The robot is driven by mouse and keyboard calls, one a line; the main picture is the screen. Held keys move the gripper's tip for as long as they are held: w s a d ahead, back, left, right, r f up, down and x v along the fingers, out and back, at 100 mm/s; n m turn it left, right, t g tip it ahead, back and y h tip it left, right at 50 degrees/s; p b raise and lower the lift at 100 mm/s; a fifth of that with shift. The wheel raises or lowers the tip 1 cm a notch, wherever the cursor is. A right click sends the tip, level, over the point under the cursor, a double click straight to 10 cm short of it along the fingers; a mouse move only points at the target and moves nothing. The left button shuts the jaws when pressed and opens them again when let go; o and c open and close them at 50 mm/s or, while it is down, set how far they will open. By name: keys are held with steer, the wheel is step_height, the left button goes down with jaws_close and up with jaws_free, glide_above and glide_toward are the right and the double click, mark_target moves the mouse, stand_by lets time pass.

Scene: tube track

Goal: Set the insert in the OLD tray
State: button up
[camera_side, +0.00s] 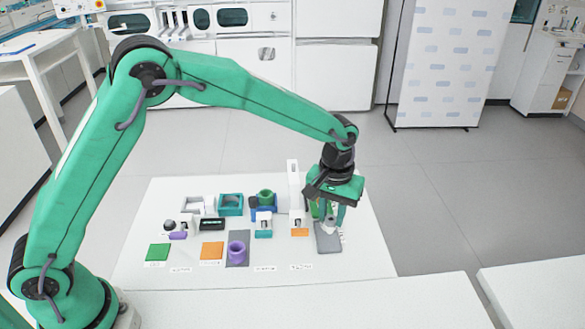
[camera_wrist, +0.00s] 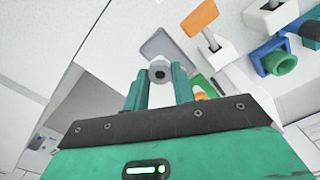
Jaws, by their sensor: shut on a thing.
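My gripper (camera_side: 332,215) points down at the right of the white work board, just above a grey plate (camera_side: 328,244). Its fingers are shut on a small pale grey round piece with a dark hole (camera_wrist: 160,71), likely the insert. In the side view this piece (camera_side: 328,228) shows only partly between the fingers. I cannot tell whether it touches the plate, which also shows in the wrist view (camera_wrist: 163,43). Small labels lie on the board, but I cannot read them, so I cannot tell which tray is OLD.
A tall white post (camera_side: 294,184) stands close left of my gripper. A blue holder with a green ring (camera_side: 266,194), a teal tray (camera_side: 231,205) and a white tray (camera_side: 194,206) stand behind. A purple ring (camera_side: 237,251), orange pad (camera_side: 212,250) and green pad (camera_side: 158,252) lie in front.

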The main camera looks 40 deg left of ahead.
steer(key=shift+f, duration=2)
steer(key=shift+f, duration=0.15)
steer(key=o, duration=0.9)
steer(key=shift+r, duration=3.95)
